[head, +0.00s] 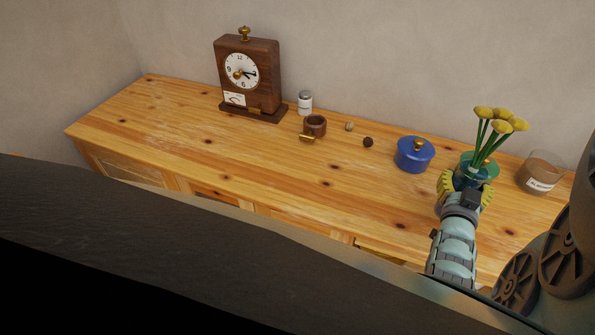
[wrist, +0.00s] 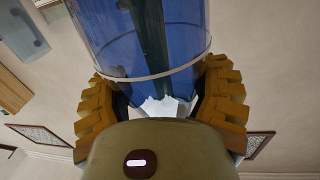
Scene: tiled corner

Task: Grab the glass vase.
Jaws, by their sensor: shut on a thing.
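The glass vase (head: 488,161) is greenish in the head view and holds several yellow flowers (head: 500,120) on green stems. It stands near the right end of the wooden dresser, partly hidden behind my gripper (head: 465,187). In the wrist view the vase (wrist: 140,35) looks blue and see-through, with dark stems inside. My gripper (wrist: 165,105) has its yellow ribbed fingers on both sides of the vase, shut on it. I cannot tell whether the vase's base touches the dresser top.
A blue lidded pot (head: 414,156) stands just left of the vase, and a glass with a label (head: 541,174) just right. A clock (head: 250,75), a white-bodied shaker (head: 305,104), a brown mug (head: 315,125) and two small balls stand farther left. The dresser's (head: 190,140) front left is clear.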

